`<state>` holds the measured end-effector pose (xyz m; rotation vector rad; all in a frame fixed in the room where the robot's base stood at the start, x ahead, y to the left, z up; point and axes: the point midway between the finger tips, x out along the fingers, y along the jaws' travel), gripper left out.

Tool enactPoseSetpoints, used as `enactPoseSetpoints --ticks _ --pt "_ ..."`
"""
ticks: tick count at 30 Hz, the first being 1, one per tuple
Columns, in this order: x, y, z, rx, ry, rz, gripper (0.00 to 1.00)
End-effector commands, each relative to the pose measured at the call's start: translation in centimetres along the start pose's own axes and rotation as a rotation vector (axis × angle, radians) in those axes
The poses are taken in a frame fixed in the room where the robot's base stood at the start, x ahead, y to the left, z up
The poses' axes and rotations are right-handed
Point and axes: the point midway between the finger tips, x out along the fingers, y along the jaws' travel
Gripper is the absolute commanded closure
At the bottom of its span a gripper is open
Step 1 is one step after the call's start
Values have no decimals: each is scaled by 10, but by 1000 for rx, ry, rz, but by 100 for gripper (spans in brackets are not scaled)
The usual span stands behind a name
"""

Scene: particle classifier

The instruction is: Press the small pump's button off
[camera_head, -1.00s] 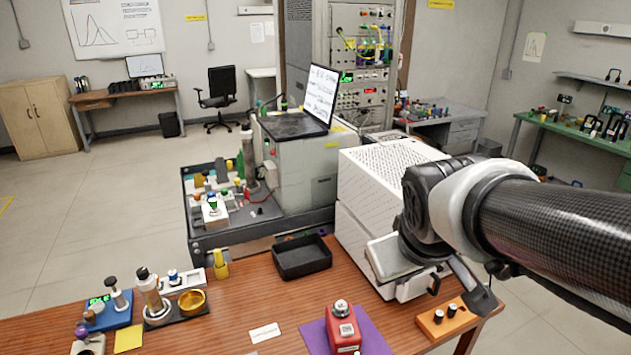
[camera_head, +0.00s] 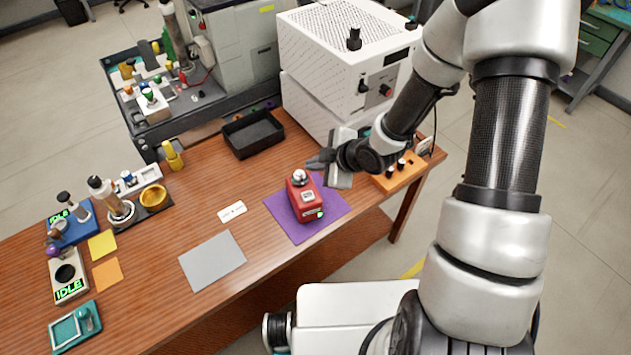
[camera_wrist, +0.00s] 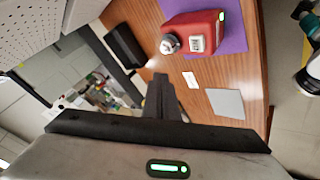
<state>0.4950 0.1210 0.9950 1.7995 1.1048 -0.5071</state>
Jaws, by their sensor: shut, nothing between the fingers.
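The small pump appears to be the red box (camera_head: 306,202) with a round silver top (camera_head: 299,176), on a purple mat (camera_head: 333,208). A green light shows at its lower right end. In the wrist view the red box (camera_wrist: 193,32) shows a pale square (camera_wrist: 197,43) that may be its button. My gripper (camera_head: 317,161) is shut and empty, just behind and to the right of the silver top in the head view. In the wrist view my gripper (camera_wrist: 162,80) points toward the silver top, seemingly apart from it. Its height above the table is unclear.
An orange block with black knobs (camera_head: 400,171) sits at the table's right edge. A white machine (camera_head: 335,98) and an empty black tray (camera_head: 252,134) stand behind. A grey sheet (camera_head: 212,261) lies in front left. Several small devices crowd the left end.

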Motion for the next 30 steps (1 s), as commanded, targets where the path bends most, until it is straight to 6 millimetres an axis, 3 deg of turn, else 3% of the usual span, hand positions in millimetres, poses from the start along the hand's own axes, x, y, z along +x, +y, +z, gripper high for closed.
enactPoseSetpoints --ticks 5,17,30 --pt "10 -9 -7 -20 52 -2 100" --pt "11 -10 -7 -21 54 -1 100" --pt "42 -32 14 -19 54 -2 100"
